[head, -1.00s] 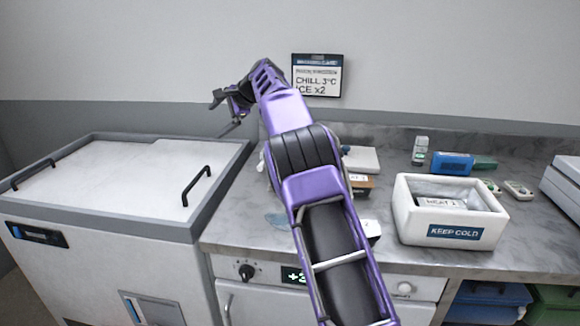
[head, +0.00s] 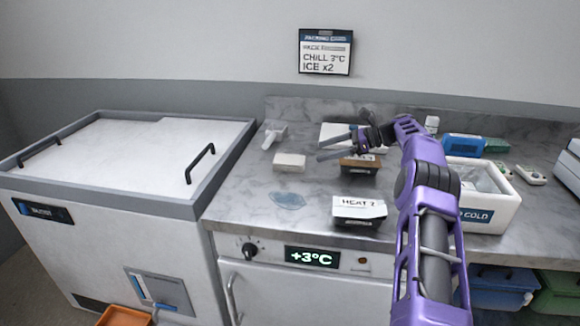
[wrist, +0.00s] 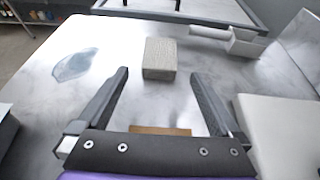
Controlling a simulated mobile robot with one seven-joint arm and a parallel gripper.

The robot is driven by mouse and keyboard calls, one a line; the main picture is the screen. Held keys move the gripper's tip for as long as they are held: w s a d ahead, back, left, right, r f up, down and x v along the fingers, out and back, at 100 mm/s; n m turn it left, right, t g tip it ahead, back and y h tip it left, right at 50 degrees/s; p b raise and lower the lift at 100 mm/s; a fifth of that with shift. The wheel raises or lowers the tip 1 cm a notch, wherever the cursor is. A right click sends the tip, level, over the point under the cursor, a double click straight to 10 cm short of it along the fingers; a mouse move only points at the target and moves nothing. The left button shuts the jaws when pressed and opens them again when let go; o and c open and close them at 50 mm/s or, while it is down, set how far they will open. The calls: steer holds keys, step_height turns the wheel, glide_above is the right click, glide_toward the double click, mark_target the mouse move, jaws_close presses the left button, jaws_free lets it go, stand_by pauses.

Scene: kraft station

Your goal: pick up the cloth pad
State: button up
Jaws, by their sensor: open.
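The cloth pad (head: 289,162) is a small beige block lying flat on the grey marbled counter (head: 235,190), behind a wet patch. In the wrist view the pad (wrist: 160,60) lies just beyond my fingertips, roughly centred between them. My gripper (head: 321,149) is open and empty, to the right of the pad in the head view and apart from it. In the wrist view both fingers of my gripper (wrist: 159,76) are spread wide with bare counter between their tips.
A bluish wet patch (head: 288,199) lies in front of the pad. A white handled object (head: 273,134) stands behind it. Labelled trays (head: 359,209) are to the right, with a white cold box (head: 490,218) beyond my arm. A lidded chest (head: 120,155) borders the counter on the left.

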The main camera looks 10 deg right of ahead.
mark_target(291, 159)
steer(key=b+x, duration=0.1)
steer(key=x, duration=1.1)
steer(key=shift+w+a+f, duration=0.1)
steer(key=shift+f, duration=0.05)
steer(key=shift+c, duration=0.3)
steer(key=c, duration=1.1)
